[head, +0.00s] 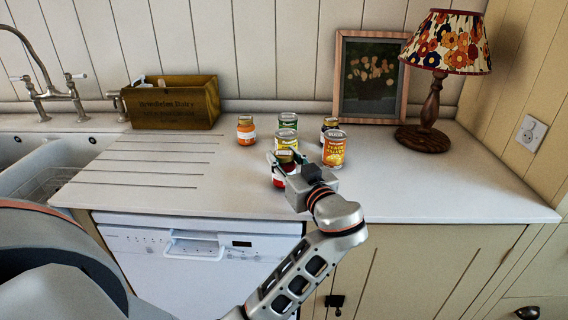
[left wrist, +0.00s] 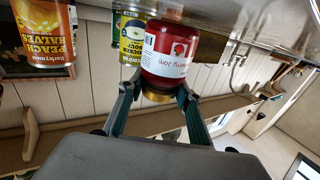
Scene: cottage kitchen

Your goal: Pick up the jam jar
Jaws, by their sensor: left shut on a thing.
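The jam jar (head: 279,181), with red contents, a white label and a gold lid, is near the front of the white counter in the head view. In the left wrist view the jam jar (left wrist: 171,52) appears upside down, its label partly reading "erry Jam". My left gripper (head: 284,158) is shut on the jar near its lid, a finger on each side. The left gripper (left wrist: 157,92) also shows in the wrist view. The jar looks upright; I cannot tell whether its base touches the counter. My right gripper is not in view.
A peach halves can (head: 334,151) stands close to the right. Behind are a yellow-green can (head: 286,141), a green-labelled container (head: 288,121), a dark jar (head: 329,125) and an orange jar (head: 246,132). A lamp (head: 430,112) stands at right, a wooden box (head: 172,103) at left. The right counter front is clear.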

